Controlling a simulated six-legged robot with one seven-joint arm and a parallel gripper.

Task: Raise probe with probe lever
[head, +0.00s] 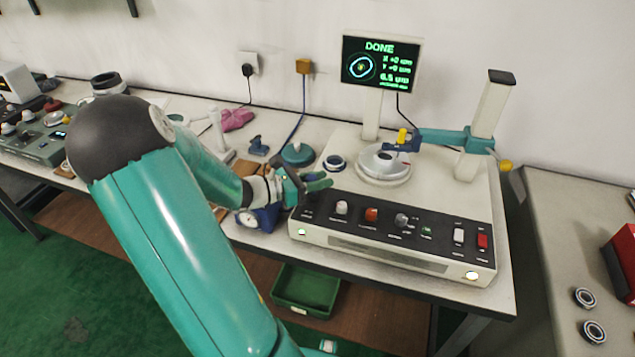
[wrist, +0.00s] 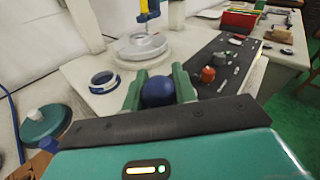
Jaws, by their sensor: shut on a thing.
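My gripper (head: 312,186) is at the left end of the measuring machine (head: 375,250). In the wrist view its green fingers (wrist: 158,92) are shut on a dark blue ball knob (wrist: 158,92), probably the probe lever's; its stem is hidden. In the head view my gripper hides the knob. The probe (head: 403,138), with a yellow body, hangs from a teal arm (head: 445,138) on a pale column (head: 487,120). Its lower end is at or just above the round silver turntable (head: 384,165); I cannot tell if it touches.
The screen (head: 380,65) reads DONE. A blue-rimmed ring (head: 334,162) lies left of the turntable. Control knobs and switches (head: 400,220) line the front panel. A teal round object (head: 297,154) and a blue dial gauge (head: 255,217) stand near my gripper.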

